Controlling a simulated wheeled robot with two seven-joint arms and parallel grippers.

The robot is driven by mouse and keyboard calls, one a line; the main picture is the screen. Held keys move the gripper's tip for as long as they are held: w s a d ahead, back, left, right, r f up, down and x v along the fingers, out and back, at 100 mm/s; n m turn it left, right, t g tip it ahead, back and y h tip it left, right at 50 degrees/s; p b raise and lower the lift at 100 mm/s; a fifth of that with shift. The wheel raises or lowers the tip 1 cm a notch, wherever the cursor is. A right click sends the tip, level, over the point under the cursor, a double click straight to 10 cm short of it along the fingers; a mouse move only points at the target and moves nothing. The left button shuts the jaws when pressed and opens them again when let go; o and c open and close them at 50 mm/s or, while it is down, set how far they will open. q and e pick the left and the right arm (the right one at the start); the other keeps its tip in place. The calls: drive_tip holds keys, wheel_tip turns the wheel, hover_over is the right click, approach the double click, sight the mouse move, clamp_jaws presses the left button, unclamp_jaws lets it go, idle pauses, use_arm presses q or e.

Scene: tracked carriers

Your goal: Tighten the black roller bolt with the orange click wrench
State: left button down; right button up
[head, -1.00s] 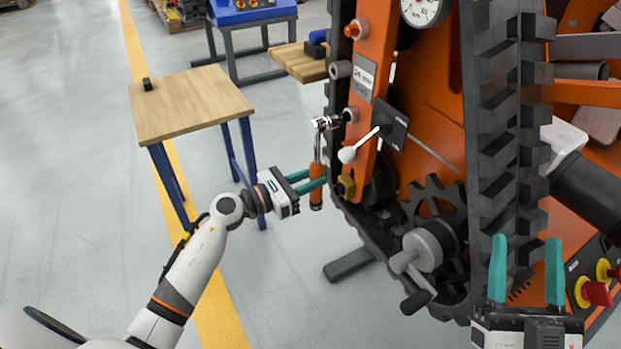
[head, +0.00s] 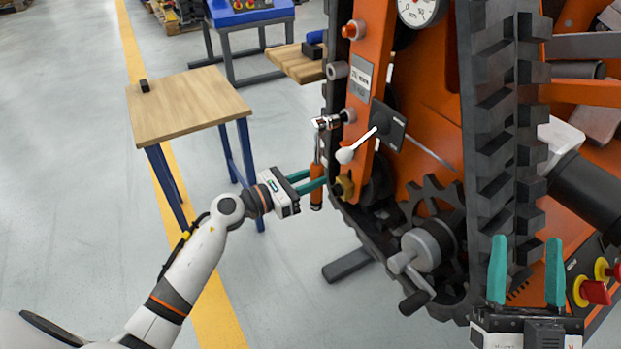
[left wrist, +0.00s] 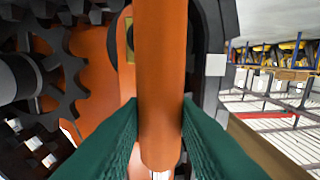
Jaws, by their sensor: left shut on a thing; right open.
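The click wrench (head: 316,172) has an orange handle and a chrome head (head: 325,122). It hangs almost upright, head up, beside the orange side plate of the tracked carrier. Its head points right, up against the dark bolt end at a grey roller (head: 348,115); the black roller bolt is mostly hidden there, and I cannot tell how fully it is seated. My left gripper (head: 317,184) is shut on the lower handle. In the left wrist view the orange handle (left wrist: 161,90) stands between the teal fingers. My right gripper (head: 525,272) is open and empty at the lower right.
A white-knobbed lever (head: 346,155) and a brass hex fitting (head: 344,188) sit close right of the wrench. The black track (head: 492,150), a toothed sprocket (head: 432,203) and a crank (head: 416,300) are further right. A wooden table (head: 190,105) stands left; floor between is clear.

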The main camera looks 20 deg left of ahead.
use_arm(q)
drive_tip(key=shift+w+d+r, duration=0.1)
drive_tip(key=shift+w+d, duration=0.1)
drive_tip(key=shift+w, duration=0.1)
use_arm(e)
drive_tip(key=shift+r, duration=0.1)
drive_tip(key=shift+s+r+t, duration=0.2)
drive_tip(key=shift+t, duration=0.1)
idle(1.0)
use_arm(q)
drive_tip(key=shift+w+d, duration=0.35)
drive_tip(key=shift+w, duration=0.1)
use_arm(e)
drive_tip(key=shift+s, duration=0.1)
drive_tip(key=shift+s+r, duration=0.1)
drive_tip(key=shift+r, duration=0.05)
idle(0.7)
use_arm(q)
drive_tip(key=c, duration=1.9)
unclamp_jaws()
clamp_jaws()
